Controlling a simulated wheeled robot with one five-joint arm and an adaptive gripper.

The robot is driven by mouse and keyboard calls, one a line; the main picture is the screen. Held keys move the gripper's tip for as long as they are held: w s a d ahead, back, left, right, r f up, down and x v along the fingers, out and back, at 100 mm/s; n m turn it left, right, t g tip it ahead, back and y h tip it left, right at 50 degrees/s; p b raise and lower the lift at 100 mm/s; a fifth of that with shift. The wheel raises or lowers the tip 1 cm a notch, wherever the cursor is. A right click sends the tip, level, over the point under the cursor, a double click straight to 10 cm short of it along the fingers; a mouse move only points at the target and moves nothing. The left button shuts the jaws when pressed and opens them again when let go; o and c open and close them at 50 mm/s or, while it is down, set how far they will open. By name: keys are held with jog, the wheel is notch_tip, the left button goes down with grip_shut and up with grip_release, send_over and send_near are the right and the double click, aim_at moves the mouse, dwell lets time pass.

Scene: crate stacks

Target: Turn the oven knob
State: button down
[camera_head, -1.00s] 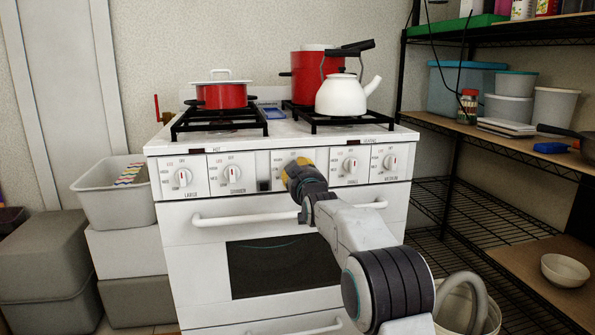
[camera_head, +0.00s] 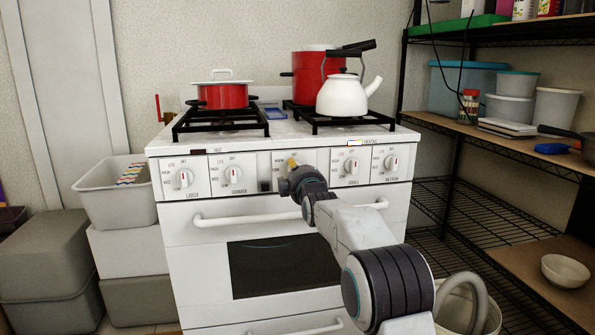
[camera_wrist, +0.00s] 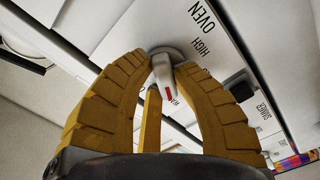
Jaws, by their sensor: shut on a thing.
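The white oven knob (camera_wrist: 161,77) with a red mark sits between my yellow fingertips in the wrist view, beside the printed words OVEN and HIGH. My gripper (camera_wrist: 164,65) is shut on it, a finger on each side. In the head view my gripper (camera_head: 291,164) is at the middle of the white stove's front panel (camera_head: 265,160). There the gripper hides the oven knob.
Other knobs flank it, two on the left (camera_head: 233,175) and two on the right (camera_head: 351,167). The oven handle (camera_head: 250,218) runs below my wrist. Red pots and a white kettle (camera_head: 341,96) stand on the hob.

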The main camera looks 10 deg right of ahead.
jog(key=n, duration=0.5)
jog(key=shift+a+n, duration=0.2)
jog(key=shift+n, duration=0.1)
jog(key=n, duration=0.5)
jog(key=shift+a, duration=0.1)
jog(key=n, duration=0.6)
jog(key=shift+f, duration=0.15)
jog(key=n, duration=0.4)
jog(key=shift+f+n, duration=0.1)
jog(key=shift+n, duration=0.2)
jog(key=c, duration=1)
grip_release()
